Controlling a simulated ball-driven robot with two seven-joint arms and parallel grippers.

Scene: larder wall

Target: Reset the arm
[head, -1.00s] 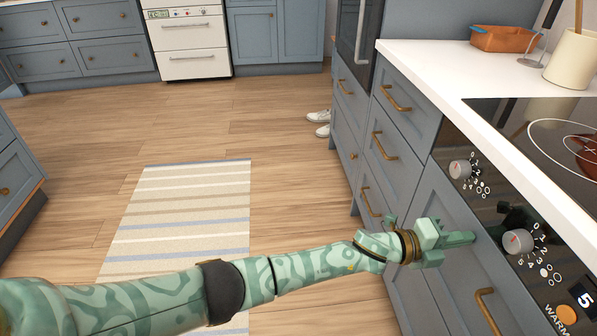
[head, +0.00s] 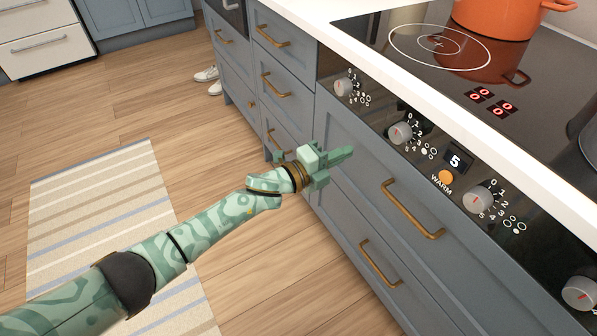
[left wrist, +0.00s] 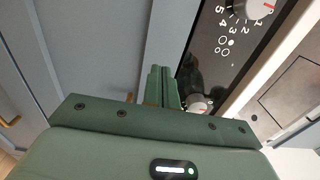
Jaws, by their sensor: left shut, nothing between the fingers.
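My left arm comes in from the lower left of the head view. Its green gripper (head: 338,158) is shut and empty, in front of the blue-grey cabinet front, below and left of the stove's control panel. In the left wrist view the shut fingers (left wrist: 162,88) point towards the panel and a cabinet front. In the head view the nearest knob (head: 400,133) is right of and a little above the fingertips, with a visible gap in the picture. My right gripper is not in view.
The black control panel carries several knobs and an orange WARM button (head: 446,177). Drawers with brass handles (head: 413,210) lie below it. An orange pot (head: 500,18) stands on the cooktop (head: 440,55). A striped rug (head: 105,235) lies on the open wood floor. White shoes (head: 207,78) stand by the cabinets.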

